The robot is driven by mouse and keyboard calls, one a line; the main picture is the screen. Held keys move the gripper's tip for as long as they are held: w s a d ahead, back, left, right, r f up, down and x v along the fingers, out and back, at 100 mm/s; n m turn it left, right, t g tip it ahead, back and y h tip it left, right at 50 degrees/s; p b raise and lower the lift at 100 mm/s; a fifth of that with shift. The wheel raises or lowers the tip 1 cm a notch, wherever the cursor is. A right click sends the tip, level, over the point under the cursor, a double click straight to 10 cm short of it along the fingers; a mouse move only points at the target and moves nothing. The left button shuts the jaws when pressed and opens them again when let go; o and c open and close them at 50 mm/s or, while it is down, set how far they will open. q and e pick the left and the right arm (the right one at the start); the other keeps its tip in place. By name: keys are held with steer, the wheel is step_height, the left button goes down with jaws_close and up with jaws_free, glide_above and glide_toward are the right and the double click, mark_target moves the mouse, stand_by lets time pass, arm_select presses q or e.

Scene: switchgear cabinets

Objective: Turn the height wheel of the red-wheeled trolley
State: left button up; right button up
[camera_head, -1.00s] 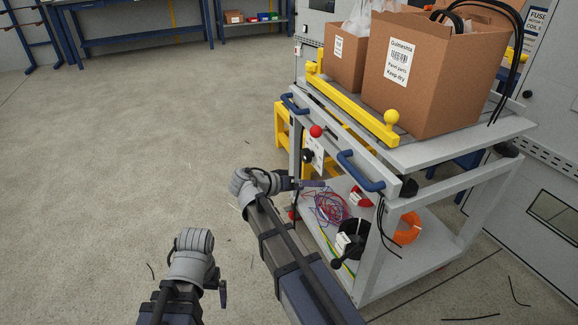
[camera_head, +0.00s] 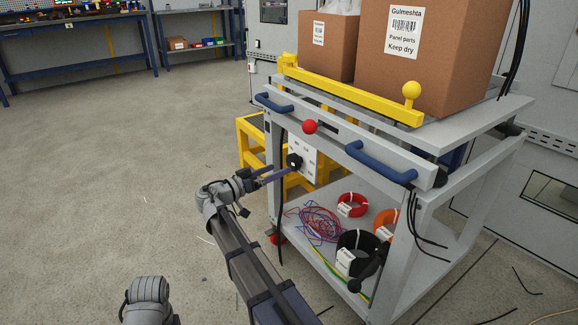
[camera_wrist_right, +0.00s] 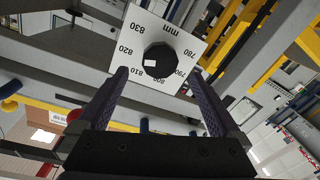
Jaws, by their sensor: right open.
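The height wheel is a small black knob (camera_head: 294,161) on a white scale plate (camera_head: 307,158) on the near side of the grey trolley (camera_head: 403,266). My right gripper (camera_head: 284,172) is open and points at the knob, with its fingertips close to it. In the right wrist view the knob (camera_wrist_right: 160,60) lies between and beyond the two fingertips of the gripper (camera_wrist_right: 157,78). The plate (camera_wrist_right: 140,33) there carries millimetre numbers from 780 to 830. I cannot tell whether the fingers touch the knob. A red castor (camera_head: 274,239) shows low on the trolley. My left gripper is not visible.
A red ball knob (camera_head: 309,127) and blue handles (camera_head: 380,163) jut from the trolley front near the wheel. Cardboard boxes (camera_head: 440,55) stand on top; cable coils (camera_head: 352,204) lie on the lower shelf. A yellow frame (camera_head: 250,145) stands behind. Floor at left is clear.

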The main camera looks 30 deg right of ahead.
mark_target(291, 164)
steer(key=shift+w+d, duration=0.2)
steer(key=shift+d, duration=0.95)
steer(key=shift+w+d, duration=0.2)
steer(key=shift+d, duration=0.95)
steer(key=shift+w+d, duration=0.2)
steer(key=shift+d, duration=0.95)
steer(key=c, duration=1.3)
